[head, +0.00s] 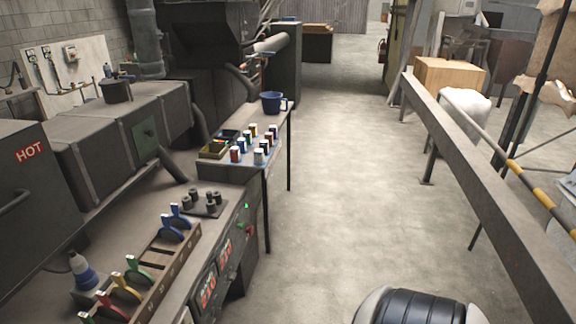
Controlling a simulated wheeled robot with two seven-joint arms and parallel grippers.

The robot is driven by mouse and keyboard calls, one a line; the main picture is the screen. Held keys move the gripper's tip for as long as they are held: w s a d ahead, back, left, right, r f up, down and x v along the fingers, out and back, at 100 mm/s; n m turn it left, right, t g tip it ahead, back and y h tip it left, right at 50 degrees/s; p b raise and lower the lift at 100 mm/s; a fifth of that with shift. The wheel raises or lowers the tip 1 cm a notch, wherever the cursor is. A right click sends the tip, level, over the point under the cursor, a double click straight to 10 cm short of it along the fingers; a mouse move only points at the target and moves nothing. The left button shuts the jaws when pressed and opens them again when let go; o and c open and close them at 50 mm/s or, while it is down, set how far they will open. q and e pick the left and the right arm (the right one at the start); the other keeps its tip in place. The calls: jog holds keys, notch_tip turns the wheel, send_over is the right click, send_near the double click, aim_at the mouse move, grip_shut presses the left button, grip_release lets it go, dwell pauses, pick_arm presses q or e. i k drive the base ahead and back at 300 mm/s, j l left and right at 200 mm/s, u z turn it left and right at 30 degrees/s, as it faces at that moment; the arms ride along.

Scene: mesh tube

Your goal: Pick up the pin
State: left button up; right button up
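No single thing in the head view is clearly the pin. Several short dark cylinders (211,196) stand on a dark plate on the near bench, and one of them could be it. Coloured forked tools (139,270) in red, yellow, green and blue sit along a slotted rack (158,264). Neither of my grippers is in view.
A grey rail (470,165) runs along the right. The concrete floor (335,180) between is clear.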

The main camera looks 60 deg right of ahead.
aim_at(209, 194)
jog(key=z, duration=1.25)
jog(key=i+l+u, duration=0.35)
jog(key=i, duration=0.25)
jog(key=i+l+u, duration=0.4)
jog(key=i, duration=0.2)
